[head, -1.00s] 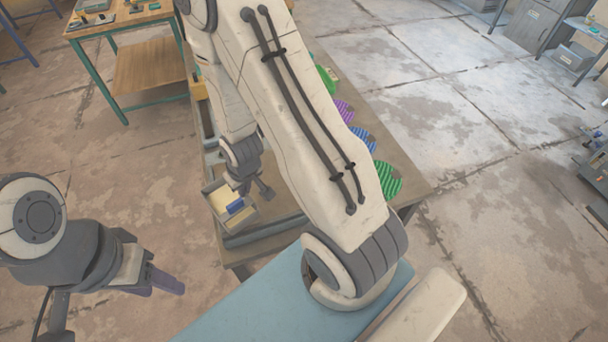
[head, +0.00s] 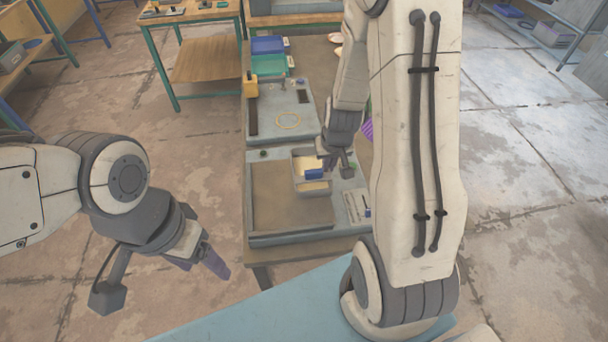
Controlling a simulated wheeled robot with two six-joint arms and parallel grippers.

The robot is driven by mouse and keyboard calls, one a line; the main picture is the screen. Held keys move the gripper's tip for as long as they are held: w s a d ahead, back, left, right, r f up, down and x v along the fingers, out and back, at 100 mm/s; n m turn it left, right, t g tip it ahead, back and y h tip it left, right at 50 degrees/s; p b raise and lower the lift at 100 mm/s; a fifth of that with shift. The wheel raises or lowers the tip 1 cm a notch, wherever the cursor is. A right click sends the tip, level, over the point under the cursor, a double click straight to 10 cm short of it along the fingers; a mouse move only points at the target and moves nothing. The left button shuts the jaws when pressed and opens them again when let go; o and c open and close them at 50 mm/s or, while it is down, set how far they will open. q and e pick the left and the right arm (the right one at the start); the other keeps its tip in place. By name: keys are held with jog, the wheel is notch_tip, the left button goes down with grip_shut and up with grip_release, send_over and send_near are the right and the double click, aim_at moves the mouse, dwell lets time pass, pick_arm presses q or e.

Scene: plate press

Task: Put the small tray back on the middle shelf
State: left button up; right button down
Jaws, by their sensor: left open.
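A small grey tray (head: 297,180) with a pale yellow inside and a blue piece on its right side shows over the near grey plate unit of the bench. My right gripper (head: 338,170) is at the tray's right side, its fingers dark and small. I cannot tell whether it grips the tray, or whether the tray rests or hangs above the unit. My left gripper (head: 204,262) is open and empty, left of the bench and apart from the tray. I cannot make out which shelf is the middle one.
The near plate unit (head: 262,240) has a brown surface. Behind it stand another grey unit (head: 285,100), a green tray (head: 270,65) and a blue tray (head: 267,45). A wooden table (head: 205,60) is at the back left, a shelf rack (head: 545,35) at the back right. Open floor lies on both sides.

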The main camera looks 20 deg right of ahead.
jog(key=w+a+f, duration=0.1)
jog(key=w+a+f+p, duration=0.1)
jog(key=a, duration=0.1)
jog(key=w+a+f, duration=0.1)
jog(key=shift+a+f+p, duration=0.1)
jog(key=shift+a+p, duration=0.25)
jog(key=shift+p, duration=0.05)
jog(key=shift+w+a+f, duration=0.1)
jog(key=shift+w+f, duration=0.05)
jog(key=shift+f, duration=0.05)
notch_tip(320, 180, down, 3)
jog(key=shift+r+b, duration=0.2)
jog(key=shift+b, duration=0.2)
jog(key=shift+f, duration=0.65)
pick_arm(q)
notch_tip(320, 180, up, 2)
jog(key=shift+r, duration=0.2)
pick_arm(e)
jog(key=shift+f, duration=0.15)
pick_arm(q)
jog(key=shift+f, duration=0.1)
pick_arm(e)
jog(key=c, duration=1)
grip_release()
jog(key=shift+c, duration=0.2)
